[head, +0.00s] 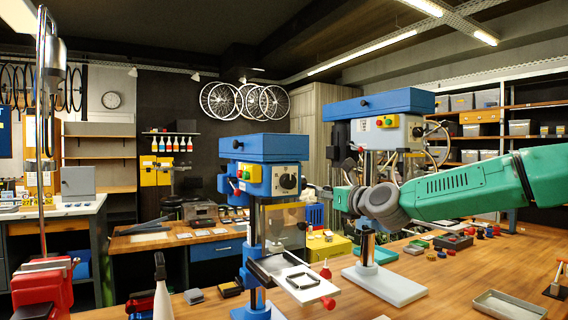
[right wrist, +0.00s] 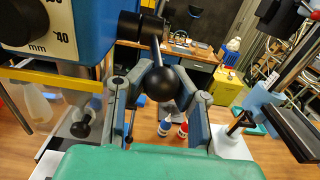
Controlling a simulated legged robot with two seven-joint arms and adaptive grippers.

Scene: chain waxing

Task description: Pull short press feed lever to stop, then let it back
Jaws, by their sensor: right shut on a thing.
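The short press has a blue head (head: 265,150) with a front dial and stands at the middle of the workbench. Its blue head also fills the upper left of the right wrist view (right wrist: 85,35), with a millimetre dial. The feed lever shows there as a metal rod ending in a black ball knob (right wrist: 163,84). My right gripper (right wrist: 163,98) is shut on this knob, with one finger on each side. In the head view my right gripper (head: 342,180) is just right of the short press. My left gripper is not in view.
A taller blue press (head: 385,103) stands behind my right arm. A white plate (head: 300,282) sits low at the short press. A red vise (head: 40,290) is at the left. Small bottles (right wrist: 165,127) stand below the knob. A grey tray (head: 508,304) lies front right.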

